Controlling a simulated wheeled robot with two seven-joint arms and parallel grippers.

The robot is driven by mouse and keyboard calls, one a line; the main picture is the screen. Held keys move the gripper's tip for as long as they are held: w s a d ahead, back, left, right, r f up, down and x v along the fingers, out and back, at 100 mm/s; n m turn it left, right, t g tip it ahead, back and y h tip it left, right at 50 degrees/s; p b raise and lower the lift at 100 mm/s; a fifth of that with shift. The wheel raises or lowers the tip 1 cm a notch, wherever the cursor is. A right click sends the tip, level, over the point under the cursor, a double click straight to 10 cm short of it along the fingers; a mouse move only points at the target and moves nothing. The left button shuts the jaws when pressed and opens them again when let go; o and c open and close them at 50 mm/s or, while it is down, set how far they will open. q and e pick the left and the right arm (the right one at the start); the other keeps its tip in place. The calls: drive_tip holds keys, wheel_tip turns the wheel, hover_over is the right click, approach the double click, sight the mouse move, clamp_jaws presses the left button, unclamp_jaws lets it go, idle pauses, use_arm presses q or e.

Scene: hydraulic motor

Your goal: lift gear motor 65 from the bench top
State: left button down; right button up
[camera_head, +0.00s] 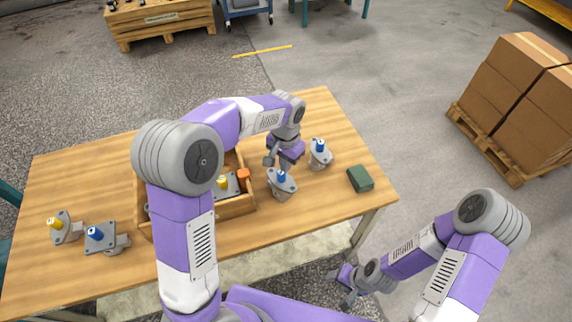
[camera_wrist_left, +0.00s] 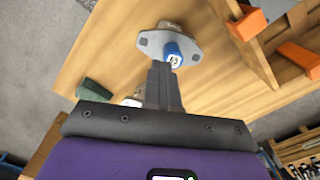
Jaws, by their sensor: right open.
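A gear motor with a blue cap (camera_head: 281,178) and a pale flange stands on the wooden bench top (camera_head: 80,180), right of the wooden crate. A similar blue-capped motor (camera_head: 319,150) stands behind it to the right. I cannot read which motor is number 65. My left gripper (camera_head: 272,160) is just above and behind the nearer motor. In the left wrist view its fingers (camera_wrist_left: 163,70) overlap in one narrow block, tips close beside a blue cap (camera_wrist_left: 178,54); contact and grip are unclear. My right gripper (camera_head: 346,284) is open and empty, off the bench's front edge.
The crate (camera_head: 238,208) holds a yellow-capped motor (camera_head: 224,183) and an orange part (camera_head: 243,175). A yellow-capped motor (camera_head: 60,227) and another blue-capped motor (camera_head: 98,236) are at the left. A green block (camera_head: 360,179) lies at the right edge.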

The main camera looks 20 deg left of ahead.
use_arm(q)
drive_tip(key=shift+w+d+r, duration=0.1)
drive_tip(key=shift+w+r, duration=0.1)
drive_tip(key=shift+r, duration=0.1)
drive_tip(key=shift+c, duration=1.9)
unclamp_jaws()
drive_tip(key=shift+r, duration=0.1)
